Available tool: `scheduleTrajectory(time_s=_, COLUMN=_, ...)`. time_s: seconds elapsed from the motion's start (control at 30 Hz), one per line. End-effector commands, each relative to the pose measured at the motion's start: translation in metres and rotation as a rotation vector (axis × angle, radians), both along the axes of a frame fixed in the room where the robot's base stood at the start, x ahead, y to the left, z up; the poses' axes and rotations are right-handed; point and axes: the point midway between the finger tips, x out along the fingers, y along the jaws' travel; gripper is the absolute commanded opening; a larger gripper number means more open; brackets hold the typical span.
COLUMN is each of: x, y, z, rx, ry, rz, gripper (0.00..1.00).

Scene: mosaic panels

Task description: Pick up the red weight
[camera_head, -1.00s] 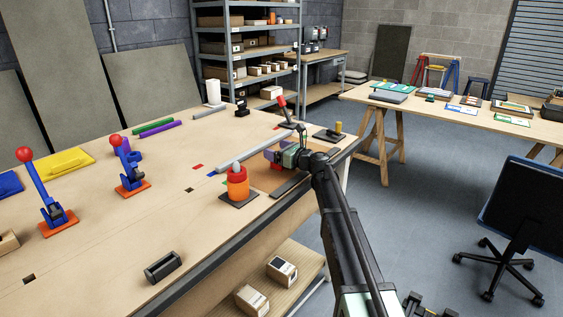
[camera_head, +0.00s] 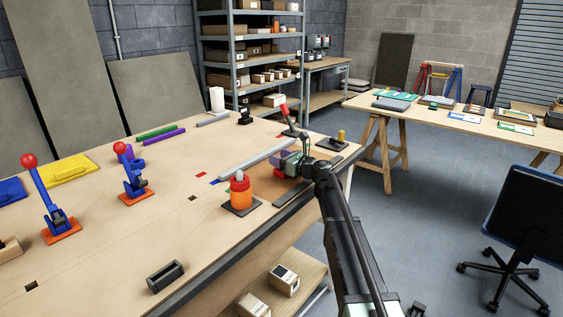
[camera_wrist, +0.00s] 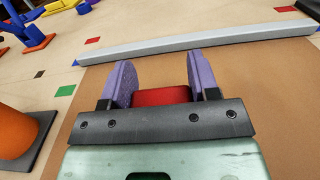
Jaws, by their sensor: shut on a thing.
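The red weight (camera_wrist: 160,96) sits between the two purple finger pads of my gripper (camera_wrist: 161,68) in the wrist view. The pads stand on either side of it, and the dark gripper bar hides its near part. In the head view, a small patch of red weight (camera_head: 282,174) shows beside my gripper (camera_head: 280,164), over the brown mat near the table's front edge. My gripper is shut on the weight. I cannot tell whether the weight's underside touches the mat.
A long grey bar (camera_wrist: 190,43) lies just beyond the gripper. An orange cylinder (camera_head: 240,194) on a dark base stands at left. A red-handled clamp (camera_head: 286,117) and a yellow peg (camera_head: 341,137) stand behind. A black holder (camera_head: 166,275) lies nearer the front edge.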

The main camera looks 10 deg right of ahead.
Motion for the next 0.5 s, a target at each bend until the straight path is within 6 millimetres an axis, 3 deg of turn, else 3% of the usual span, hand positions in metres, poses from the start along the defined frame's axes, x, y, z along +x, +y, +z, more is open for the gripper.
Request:
scheduleTrajectory(time_s=0.27, x=0.000, y=0.000, z=0.039, rx=0.001, ry=0.000, rz=0.000, gripper=0.01)
scheduleTrajectory(time_s=0.5, x=0.000, y=0.000, z=0.114, rx=0.001, ry=0.000, rz=0.000, gripper=0.01)
